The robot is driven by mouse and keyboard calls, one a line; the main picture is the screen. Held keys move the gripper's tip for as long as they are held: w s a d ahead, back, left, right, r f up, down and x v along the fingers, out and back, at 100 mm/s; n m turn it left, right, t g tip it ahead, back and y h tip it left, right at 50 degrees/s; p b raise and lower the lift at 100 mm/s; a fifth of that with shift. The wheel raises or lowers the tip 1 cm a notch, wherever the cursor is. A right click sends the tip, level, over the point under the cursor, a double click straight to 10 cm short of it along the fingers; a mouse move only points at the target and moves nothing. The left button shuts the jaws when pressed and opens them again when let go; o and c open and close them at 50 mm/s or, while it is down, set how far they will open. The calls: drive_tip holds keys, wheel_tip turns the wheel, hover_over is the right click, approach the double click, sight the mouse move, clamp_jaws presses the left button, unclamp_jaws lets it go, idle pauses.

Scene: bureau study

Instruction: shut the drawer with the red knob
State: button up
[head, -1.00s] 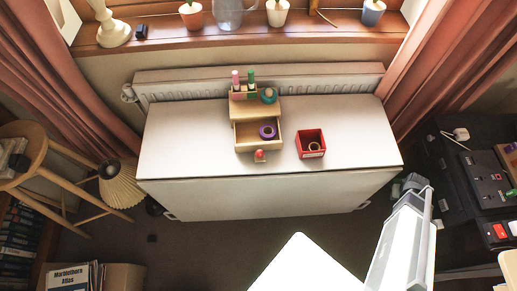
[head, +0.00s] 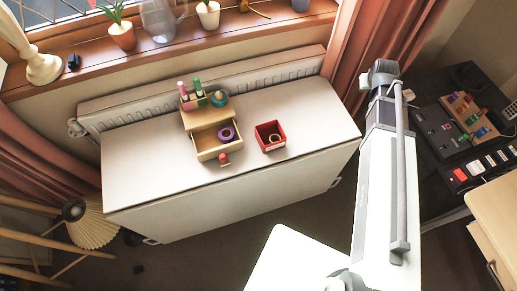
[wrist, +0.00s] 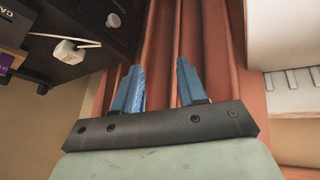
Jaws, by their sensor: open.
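A small wooden drawer unit stands on the white table, and its drawer (head: 207,154) is pulled out toward the table's front edge. The red knob (head: 224,159) is on the drawer's front. A purple ring of tape (head: 226,134) lies in the open drawer. My gripper (wrist: 160,88) shows in the wrist view with two blue fingers apart and nothing between them. It points at the pink curtain, away from the drawer. In the head view my arm rises at the right of the table, and the fingers cannot be made out there.
A red box (head: 270,136) with a ring in it stands right of the drawer. Bottles and a teal round thing (head: 219,99) sit on top of the unit. The white table (head: 135,165) is bare at left and right. A radiator (head: 130,108) runs behind it.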

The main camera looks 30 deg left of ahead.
drive_tip(key=s+a+r, duration=0.1)
drive_tip(key=s+a, duration=0.2)
drive_tip(key=a, duration=0.2)
drive_tip(key=s+a+r+g, duration=0.1)
drive_tip(key=s+a, duration=0.2)
drive_tip(key=a, duration=0.2)
drive_tip(key=s+a+r+g, duration=0.1)
drive_tip(key=s+a, duration=0.2)
drive_tip(key=a, duration=0.2)
drive_tip(key=shift+a+n+y, duration=0.3)
drive_tip(key=shift+n, duration=0.1)
drive_tip(key=s+a+r+g, duration=0.1)
drive_tip(key=s+a+r, duration=0.2)
drive_tip(key=s+a, duration=0.85)
drive_tip(key=n+g+h, duration=0.2)
drive_tip(key=h, duration=0.1)
approach(221, 155)
drive_tip(key=shift+x, duration=4.75)
drive_tip(key=shift+d, duration=0.15)
drive_tip(key=shift+c, duration=0.2)
clamp_jaws()
